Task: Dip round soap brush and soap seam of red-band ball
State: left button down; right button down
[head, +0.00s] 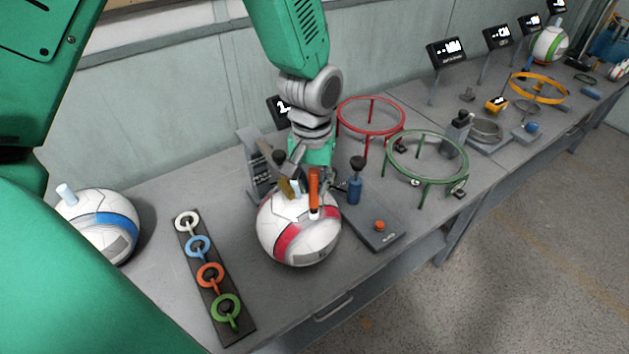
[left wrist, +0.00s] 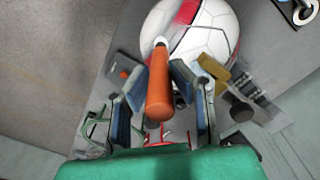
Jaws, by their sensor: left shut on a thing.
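The red-band ball (head: 298,230), white with a red band, sits on the grey bench in the head view. It also shows at the top of the left wrist view (left wrist: 208,38). My left gripper (head: 308,182) is above the ball, shut on an orange-handled brush (head: 313,188). In the left wrist view the brush handle (left wrist: 159,85) stands between the two fingers, its pale end toward the ball. The pale end overlaps the ball in both views; I cannot tell whether it touches. The soap container is not clearly identifiable. My right gripper is not in view.
A blue-band ball (head: 108,222) is at the left. A dark strip with coloured rings (head: 210,275) lies in front. A red ring stand (head: 371,115), a green ring stand (head: 427,157) and a panel with a red button (head: 379,227) stand right of the ball.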

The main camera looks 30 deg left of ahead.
aim_at(313, 171)
pick_arm(q)
jog(key=shift+f, duration=0.7)
dwell(0.6)
jog(key=shift+r, duration=0.1)
jog(key=shift+r+p, duration=1.1)
jog(key=shift+r, duration=0.1)
jog(key=shift+r+p, duration=0.75)
jog(key=shift+r, duration=1.5)
